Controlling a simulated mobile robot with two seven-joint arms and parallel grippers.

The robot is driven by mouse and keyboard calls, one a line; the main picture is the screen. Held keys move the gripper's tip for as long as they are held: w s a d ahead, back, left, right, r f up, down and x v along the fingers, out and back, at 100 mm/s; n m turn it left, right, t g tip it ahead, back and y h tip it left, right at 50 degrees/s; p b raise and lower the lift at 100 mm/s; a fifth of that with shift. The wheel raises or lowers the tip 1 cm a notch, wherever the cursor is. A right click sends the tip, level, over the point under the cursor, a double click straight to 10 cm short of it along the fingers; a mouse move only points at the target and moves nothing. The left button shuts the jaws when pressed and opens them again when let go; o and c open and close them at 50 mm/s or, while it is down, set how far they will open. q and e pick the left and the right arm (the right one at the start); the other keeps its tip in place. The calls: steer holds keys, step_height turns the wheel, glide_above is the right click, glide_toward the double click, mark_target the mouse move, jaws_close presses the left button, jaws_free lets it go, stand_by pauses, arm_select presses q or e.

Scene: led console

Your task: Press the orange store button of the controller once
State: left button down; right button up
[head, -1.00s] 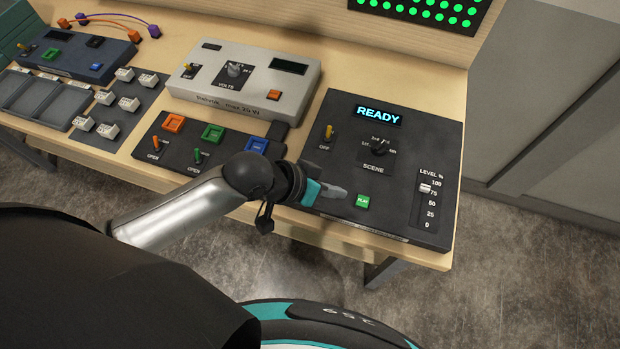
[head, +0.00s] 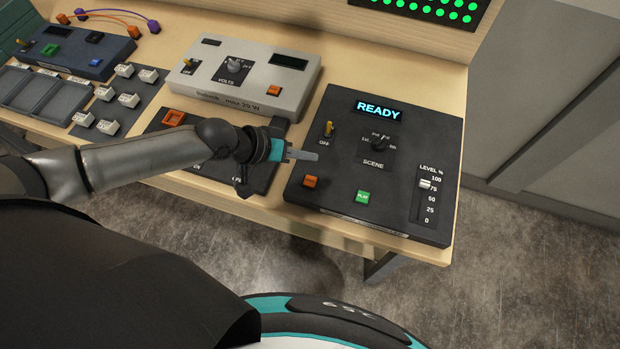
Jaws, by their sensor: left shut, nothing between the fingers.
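The controller (head: 400,221) is a dark box at the right of the bench, with a lit READY display (head: 378,111). Its small orange button (head: 311,181) is at the front left of the top, left of the green PLAY button (head: 362,197). Its label is too small to read. My left gripper (head: 304,154) reaches in from the left. It is shut and empty, with its grey fingertips over the controller's left edge, behind the orange button in the picture. The orange button is fully visible, and the fingers appear apart from it. My right gripper is not in view.
The controller also has a toggle (head: 328,129), a SCENE knob (head: 379,143) and a level slider (head: 425,184). A grey VOLTS unit (head: 205,88) stands to the left. My left arm partly covers a dark button panel (head: 258,182). A green-dot screen (head: 430,8) is at the back.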

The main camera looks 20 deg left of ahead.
arm_select(q)
steer(key=b, duration=0.7)
glide_above(306, 184)
step_height(306, 184, down, 8)
steer(key=shift+w+r, duration=0.1)
steer(key=shift+r, duration=0.15)
steer(key=shift+f+b, duration=0.45)
steer(key=shift+f, duration=0.2)
stand_by(1.0)
steer(key=shift+f, duration=0.4)
steer(key=shift+f+b, duration=0.45)
steer(key=shift+b, duration=0.1)
stand_by(0.4)
steer(key=shift+r+p, duration=0.85)
steer(key=shift+p, duration=0.1)
steer(key=shift+r, duration=0.1)
